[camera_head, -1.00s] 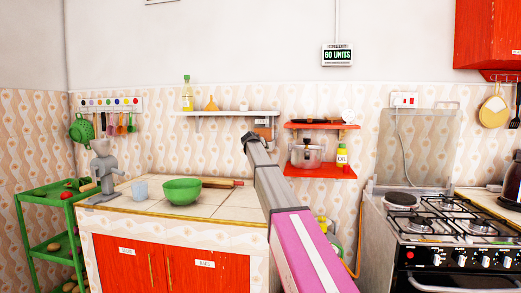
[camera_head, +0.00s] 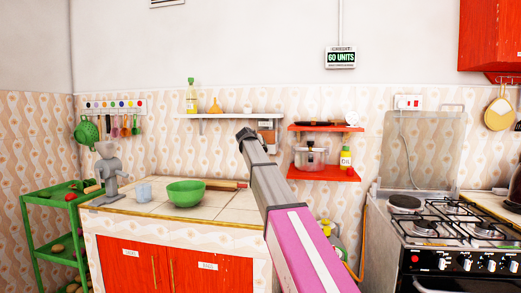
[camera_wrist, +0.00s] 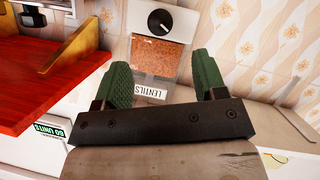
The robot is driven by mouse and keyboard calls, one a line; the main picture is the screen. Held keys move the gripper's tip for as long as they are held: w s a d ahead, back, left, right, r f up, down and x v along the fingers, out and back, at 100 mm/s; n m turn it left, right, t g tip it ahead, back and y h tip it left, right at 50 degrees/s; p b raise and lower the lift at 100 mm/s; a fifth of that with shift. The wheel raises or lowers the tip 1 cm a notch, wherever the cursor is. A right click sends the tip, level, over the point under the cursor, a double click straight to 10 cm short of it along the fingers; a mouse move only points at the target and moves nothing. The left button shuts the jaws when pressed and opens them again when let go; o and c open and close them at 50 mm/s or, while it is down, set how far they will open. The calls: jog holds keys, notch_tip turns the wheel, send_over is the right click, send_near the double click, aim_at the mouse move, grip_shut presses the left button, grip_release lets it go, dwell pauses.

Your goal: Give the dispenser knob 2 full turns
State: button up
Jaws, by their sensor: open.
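The dispenser (camera_wrist: 158,58) shows in the wrist view as a pale box with an orange-brown window of lentils and a "LENTILS" label. Its round black knob (camera_wrist: 160,22) with a white pointer line is above the window, at the top of the picture. My gripper (camera_wrist: 164,80) is open, its green fingers spread and empty, below and apart from the knob in the picture. In the head view the dispenser (camera_head: 267,130) hangs under the white wall shelf, partly hidden behind my gripper (camera_head: 243,133). The knob cannot be made out there.
Red shelves (camera_head: 324,174) with pans and an oil bottle (camera_head: 346,157) are just right of the dispenser. A white shelf (camera_head: 225,116) is above it. The counter (camera_head: 150,206) below holds a green bowl (camera_head: 185,193) and rolling pin. A stove (camera_head: 450,230) stands at right.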

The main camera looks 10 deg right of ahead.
jog(key=shift+s, duration=0.15)
dwell(0.3)
notch_tip(320, 180, down, 8)
jog(key=d+n+t+h, duration=0.1)
jog(key=n+t, duration=0.8)
jog(key=n, duration=2.3)
jog(key=x, duration=1)
jog(key=shift+w+d, duration=0.2)
jog(key=shift+d, duration=0.05)
jog(key=c, duration=0.9)
